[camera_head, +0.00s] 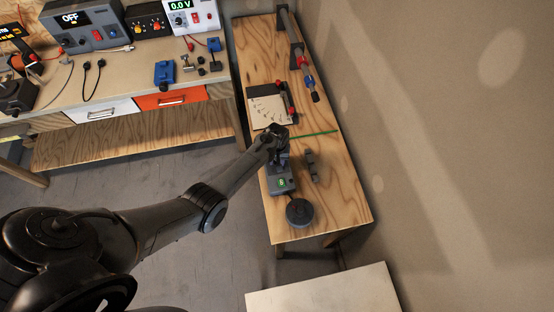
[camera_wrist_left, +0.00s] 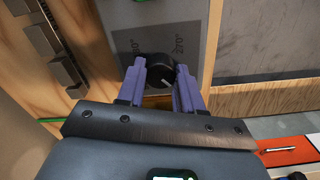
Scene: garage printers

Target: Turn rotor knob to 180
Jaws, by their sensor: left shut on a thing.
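The rotor knob (camera_wrist_left: 160,68) is a black round knob on a grey dial plate (camera_wrist_left: 187,35) in the left wrist view. The plate reads 270° on the right; a label on the left is partly hidden by a finger. A small pale mark shows on the knob's lower part. My left gripper (camera_wrist_left: 160,80) has its purple fingers on either side of the knob, shut on it. In the head view my left gripper (camera_head: 276,140) is at the grey box (camera_head: 280,184) with a green lit display, and hides the knob there. My right gripper is not in view.
The box stands on a narrow wooden bench (camera_head: 340,200) along the wall. A dark round part (camera_head: 299,211) is at its near end, and a small grey bracket (camera_head: 311,165) lies beside it. A workbench with instruments (camera_head: 80,25) stands at left.

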